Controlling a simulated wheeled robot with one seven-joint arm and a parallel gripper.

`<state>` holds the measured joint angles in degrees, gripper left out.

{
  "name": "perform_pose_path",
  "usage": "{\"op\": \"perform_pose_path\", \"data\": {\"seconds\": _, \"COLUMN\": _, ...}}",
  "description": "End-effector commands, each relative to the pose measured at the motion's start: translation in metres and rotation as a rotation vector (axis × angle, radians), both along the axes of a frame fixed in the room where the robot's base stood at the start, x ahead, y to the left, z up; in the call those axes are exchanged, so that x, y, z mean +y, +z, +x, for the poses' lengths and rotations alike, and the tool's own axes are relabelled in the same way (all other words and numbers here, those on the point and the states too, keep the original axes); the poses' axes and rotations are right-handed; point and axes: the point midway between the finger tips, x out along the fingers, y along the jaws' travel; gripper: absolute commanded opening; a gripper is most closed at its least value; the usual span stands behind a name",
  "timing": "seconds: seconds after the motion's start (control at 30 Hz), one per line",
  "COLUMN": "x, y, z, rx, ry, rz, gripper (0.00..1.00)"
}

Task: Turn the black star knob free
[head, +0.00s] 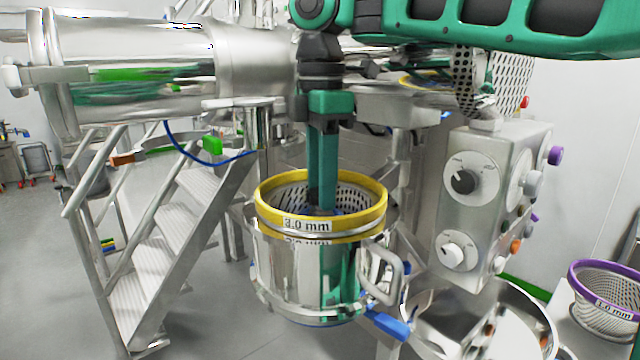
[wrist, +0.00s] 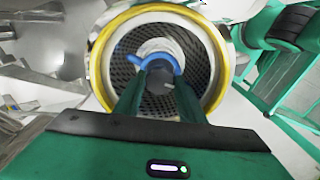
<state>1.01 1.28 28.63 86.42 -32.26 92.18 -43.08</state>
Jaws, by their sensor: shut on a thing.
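The black star knob (wrist: 160,76) shows in the wrist view at the centre of a yellow-rimmed sieve basket (wrist: 101,58). A blue part (wrist: 136,61) curves around a pale hub behind the knob. My gripper (wrist: 158,88) reaches into the basket with its two green fingers on either side of the knob, shut on it. In the head view my gripper (head: 321,205) points straight down inside the basket, whose yellow rim (head: 375,210) is marked 3.0 mm. There the front rim hides the fingertips and most of the knob.
The basket sits in a steel housing (head: 285,268) with a side handle (head: 385,275) and blue lever (head: 388,325). A control box with dials (head: 470,185) stands close on the right. A purple-rimmed basket (head: 605,300) is at far right, steel stairs (head: 160,255) at left.

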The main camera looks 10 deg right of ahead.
Motion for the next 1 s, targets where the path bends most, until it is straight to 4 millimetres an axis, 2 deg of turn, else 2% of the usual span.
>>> {"op": "perform_pose_path", "data": {"seconds": 0.47, "x": -0.0014, "y": -0.0006, "z": 0.0015, "rx": 0.001, "ry": 0.013, "rz": 0.001, "gripper": 0.14}}
{"op": "perform_pose_path", "data": {"seconds": 0.5, "x": -0.0013, "y": -0.0005, "z": 0.0014, "rx": 0.001, "ry": 0.013, "rz": 0.001, "gripper": 0.38}}
{"op": "perform_pose_path", "data": {"seconds": 0.57, "x": -0.0011, "y": -0.0005, "z": 0.0013, "rx": 0.001, "ry": 0.014, "rz": 0.001, "gripper": 0.53}}
{"op": "perform_pose_path", "data": {"seconds": 1.0, "x": -0.0002, "y": 0.0017, "z": 0.0006, "rx": -0.001, "ry": 0.015, "rz": -0.001, "gripper": 0.55}}
